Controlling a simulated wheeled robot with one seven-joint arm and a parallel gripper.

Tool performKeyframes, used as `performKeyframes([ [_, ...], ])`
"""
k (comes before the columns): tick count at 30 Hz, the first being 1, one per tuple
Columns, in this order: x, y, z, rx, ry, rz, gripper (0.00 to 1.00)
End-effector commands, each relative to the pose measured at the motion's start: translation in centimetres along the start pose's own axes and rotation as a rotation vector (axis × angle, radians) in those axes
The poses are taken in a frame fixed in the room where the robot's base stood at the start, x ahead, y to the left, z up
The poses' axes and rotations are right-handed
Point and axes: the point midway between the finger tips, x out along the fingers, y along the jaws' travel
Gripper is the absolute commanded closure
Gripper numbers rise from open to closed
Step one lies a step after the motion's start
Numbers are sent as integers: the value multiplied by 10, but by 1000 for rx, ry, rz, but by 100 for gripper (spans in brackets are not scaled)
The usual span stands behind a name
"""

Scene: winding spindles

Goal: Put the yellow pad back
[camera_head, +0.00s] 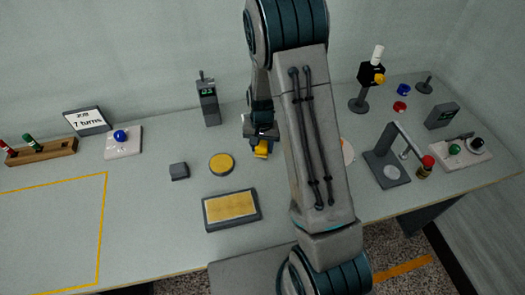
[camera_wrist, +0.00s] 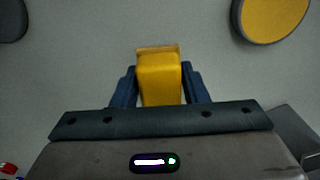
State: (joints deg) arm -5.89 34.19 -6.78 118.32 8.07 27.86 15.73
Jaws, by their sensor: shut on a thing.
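The yellow pad (camera_head: 261,151) is a small block with a tan layer along its far edge in the wrist view (camera_wrist: 159,78). My gripper (camera_head: 262,139) is shut on it, with a dark blue finger on each side of the pad. It holds the pad over the table, right of a yellow round disc with a dark rim (camera_head: 221,163). I cannot tell how high the pad is above the table. The disc also shows at the top right of the wrist view (camera_wrist: 272,14).
A dark-framed tray with a yellow top (camera_head: 231,209) lies at the front. A small dark block (camera_head: 179,171) sits left of the disc. A grey handheld device (camera_head: 208,103) stands behind. A stand with an arm (camera_head: 387,166) is to the right. My arm hides part of the table.

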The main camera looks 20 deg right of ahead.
Motion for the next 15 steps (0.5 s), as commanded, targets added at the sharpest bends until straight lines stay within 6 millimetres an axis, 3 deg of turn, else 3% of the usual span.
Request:
performKeyframes([
  [7, 30, 0, 1, -1, -3, 1, 81],
  [15, 36, 0, 0, -2, 0, 0, 81],
])
